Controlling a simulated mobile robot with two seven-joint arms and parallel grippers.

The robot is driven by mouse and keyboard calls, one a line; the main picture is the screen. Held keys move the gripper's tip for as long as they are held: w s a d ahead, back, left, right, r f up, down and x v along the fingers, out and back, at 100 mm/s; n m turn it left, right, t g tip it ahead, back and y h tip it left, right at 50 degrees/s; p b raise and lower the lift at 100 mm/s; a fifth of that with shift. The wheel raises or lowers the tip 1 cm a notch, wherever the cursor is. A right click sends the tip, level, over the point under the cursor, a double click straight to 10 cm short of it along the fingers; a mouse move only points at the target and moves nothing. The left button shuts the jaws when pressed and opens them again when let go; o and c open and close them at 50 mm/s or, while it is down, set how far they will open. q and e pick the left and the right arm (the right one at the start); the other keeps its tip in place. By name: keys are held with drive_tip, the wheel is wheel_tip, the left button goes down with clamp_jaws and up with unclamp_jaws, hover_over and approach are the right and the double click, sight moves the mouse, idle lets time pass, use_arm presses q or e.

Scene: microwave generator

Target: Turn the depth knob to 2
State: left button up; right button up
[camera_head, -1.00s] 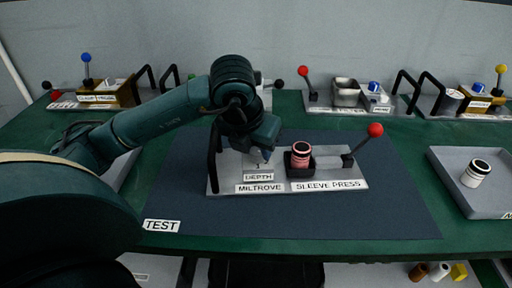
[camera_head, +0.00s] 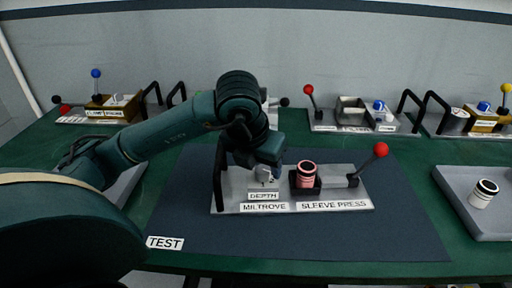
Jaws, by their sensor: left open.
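The depth knob sits above the DEPTH label (camera_head: 263,196) on the left part of the MILTROVE sleeve press (camera_head: 335,204). My left gripper (camera_head: 265,180) points down right over the knob and hides most of it. Its jaws are open, and a small pale part shows between or just below the fingertips. I cannot tell whether the fingers touch the knob, and its setting cannot be read. A pink sleeve with a dark top (camera_head: 306,174) stands in the dark holder of the press. My right gripper is not in view.
The press has a black handle (camera_head: 219,178) at its left and a red-ball lever (camera_head: 380,150) at its right. It stands on a dark mat (camera_head: 400,225). A grey tray (camera_head: 453,182) holds a white-and-black cylinder (camera_head: 484,193). Other devices line the back.

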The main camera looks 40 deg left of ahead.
use_arm(q)
drive_tip(key=p+v, duration=0.2)
drive_tip(key=v, duration=1)
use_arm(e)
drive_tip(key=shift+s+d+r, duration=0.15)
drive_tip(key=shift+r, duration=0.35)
use_arm(q)
drive_tip(key=shift+s+d+r, duration=0.1)
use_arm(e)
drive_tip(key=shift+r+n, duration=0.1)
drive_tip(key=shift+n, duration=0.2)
